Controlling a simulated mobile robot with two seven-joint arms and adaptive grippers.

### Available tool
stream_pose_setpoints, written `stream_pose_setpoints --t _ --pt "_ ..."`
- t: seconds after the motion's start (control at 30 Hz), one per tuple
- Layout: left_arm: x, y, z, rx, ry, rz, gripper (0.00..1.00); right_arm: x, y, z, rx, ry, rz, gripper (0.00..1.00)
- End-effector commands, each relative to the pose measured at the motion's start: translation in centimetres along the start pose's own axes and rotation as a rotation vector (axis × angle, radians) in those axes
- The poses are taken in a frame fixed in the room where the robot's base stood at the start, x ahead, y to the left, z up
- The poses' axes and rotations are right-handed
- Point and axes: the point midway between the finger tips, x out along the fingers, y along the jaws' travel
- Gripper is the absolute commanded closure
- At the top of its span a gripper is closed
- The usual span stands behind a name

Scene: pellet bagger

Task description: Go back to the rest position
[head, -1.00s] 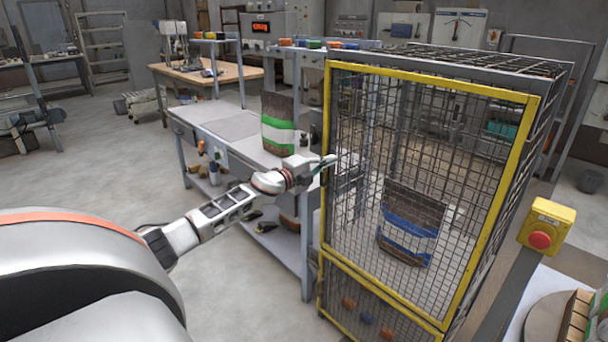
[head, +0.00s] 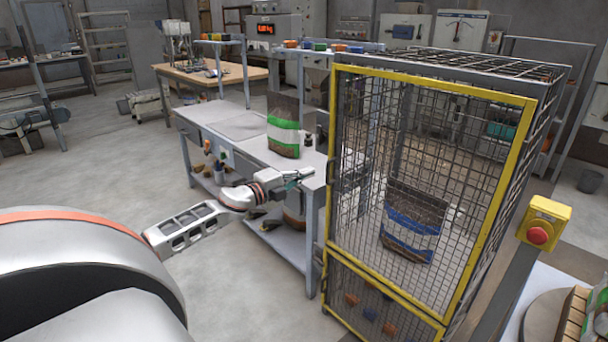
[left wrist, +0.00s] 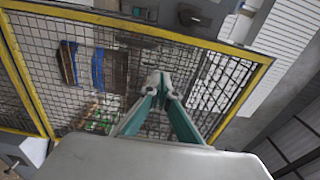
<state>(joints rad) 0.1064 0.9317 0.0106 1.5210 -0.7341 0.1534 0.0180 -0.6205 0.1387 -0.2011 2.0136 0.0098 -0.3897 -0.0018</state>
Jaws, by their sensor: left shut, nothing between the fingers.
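My left gripper (head: 300,176) is shut and empty in the head view, in front of the grey bench and left of the caged pellet bagger. In the left wrist view its fingertips (left wrist: 160,82) meet, and the yellow-framed mesh door (left wrist: 215,48) lies beyond them. In the head view the mesh door (head: 484,88) appears closed, and the gripper is apart from it. A brown bag with a blue band (head: 412,225) stands inside the cage; it also shows through the mesh in the left wrist view (left wrist: 97,70). My right gripper is in neither view.
A bag with a green band (head: 284,135) stands on the bench (head: 235,123). A yellow box with a red button (head: 543,222) is on a post at right. A wooden table (head: 200,72) stands farther back. The floor (head: 105,165) left of the bench is clear.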

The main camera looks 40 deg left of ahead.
Motion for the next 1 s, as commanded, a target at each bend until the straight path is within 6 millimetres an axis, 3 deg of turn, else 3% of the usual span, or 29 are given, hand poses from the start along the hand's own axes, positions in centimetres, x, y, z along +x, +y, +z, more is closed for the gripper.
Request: stream_pose_setpoints --t 0.4,0.53,0.67,0.77,1.0 --pt "-0.8 0.0 -0.1 0.001 0.001 0.000 1.00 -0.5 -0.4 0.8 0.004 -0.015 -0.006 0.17" --pt "-1.1 1.4 -1.0 -0.030 0.003 0.012 1.00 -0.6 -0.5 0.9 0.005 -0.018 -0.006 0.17" --pt "-2.4 6.0 -4.3 -0.143 0.003 0.052 1.00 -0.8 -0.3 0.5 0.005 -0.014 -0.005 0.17" --pt "-4.5 10.9 -8.3 -0.275 -0.008 0.103 1.00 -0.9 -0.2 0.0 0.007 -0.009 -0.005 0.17" --pt "-11.6 21.4 -19.0 -0.624 -0.070 0.252 1.00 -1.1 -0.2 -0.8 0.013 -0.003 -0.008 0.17"
